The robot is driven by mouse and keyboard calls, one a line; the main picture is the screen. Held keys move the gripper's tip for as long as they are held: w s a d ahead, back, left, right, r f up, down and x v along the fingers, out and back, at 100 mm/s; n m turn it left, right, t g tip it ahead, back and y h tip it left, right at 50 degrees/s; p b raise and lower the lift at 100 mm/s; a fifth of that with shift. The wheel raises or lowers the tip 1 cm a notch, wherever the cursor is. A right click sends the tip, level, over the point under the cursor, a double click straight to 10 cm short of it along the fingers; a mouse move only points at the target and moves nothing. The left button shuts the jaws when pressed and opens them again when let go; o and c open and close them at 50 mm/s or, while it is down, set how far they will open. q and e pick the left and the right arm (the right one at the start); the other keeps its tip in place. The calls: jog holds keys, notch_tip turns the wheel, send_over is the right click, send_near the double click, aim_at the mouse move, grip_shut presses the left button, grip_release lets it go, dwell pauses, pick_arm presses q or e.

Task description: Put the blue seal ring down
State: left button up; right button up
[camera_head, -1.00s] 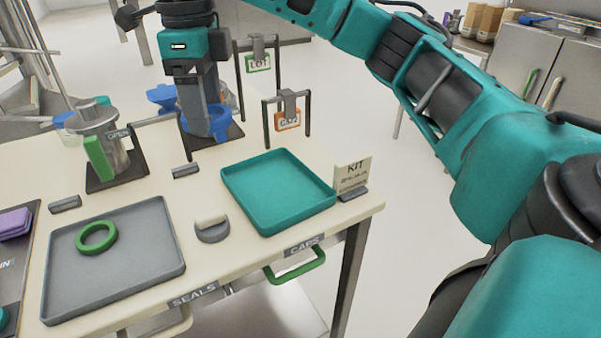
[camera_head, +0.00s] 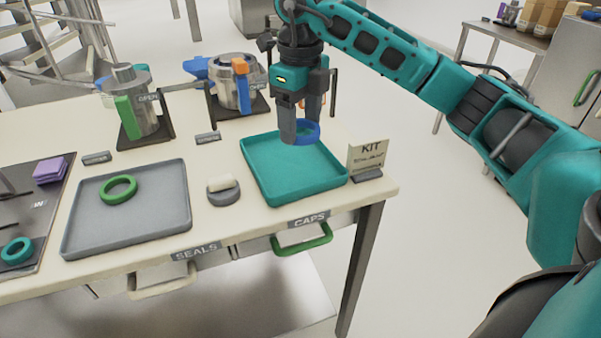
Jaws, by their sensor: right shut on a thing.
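The blue seal ring (camera_head: 315,132) is held between the fingers of my right gripper (camera_head: 299,128). The gripper points down, and the ring is over the back part of the teal tray (camera_head: 290,190) beside the KIT sign (camera_head: 367,156). The ring looks a little above the tray floor; I cannot tell the exact gap. The near finger hides part of the ring. The rest of the tray looks empty. My left gripper is out of view.
A grey tray (camera_head: 165,215) with a green ring (camera_head: 118,189) lies to the left. A small round grey piece (camera_head: 223,194) sits between the trays. The right table edge is close to the sign.

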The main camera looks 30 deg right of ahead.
send_over(301, 179)
notch_tip(301, 179, down, 5)
jog(key=shift+f, duration=0.2)
pick_arm(q)
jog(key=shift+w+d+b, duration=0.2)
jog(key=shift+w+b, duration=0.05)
jog(key=shift+b, duration=0.2)
pick_arm(e)
jog(key=shift+f, duration=2.5)
jog(key=shift+f, duration=0.2)
jog(key=o, duration=1)
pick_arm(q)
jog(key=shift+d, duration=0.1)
pick_arm(e)
jog(key=shift+r, duration=0.25)
pick_arm(q)
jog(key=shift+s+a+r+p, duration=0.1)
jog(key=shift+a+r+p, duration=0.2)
jog(key=shift+p, duration=0.35)
pick_arm(e)
notch_tip(301, 179, up, 12)
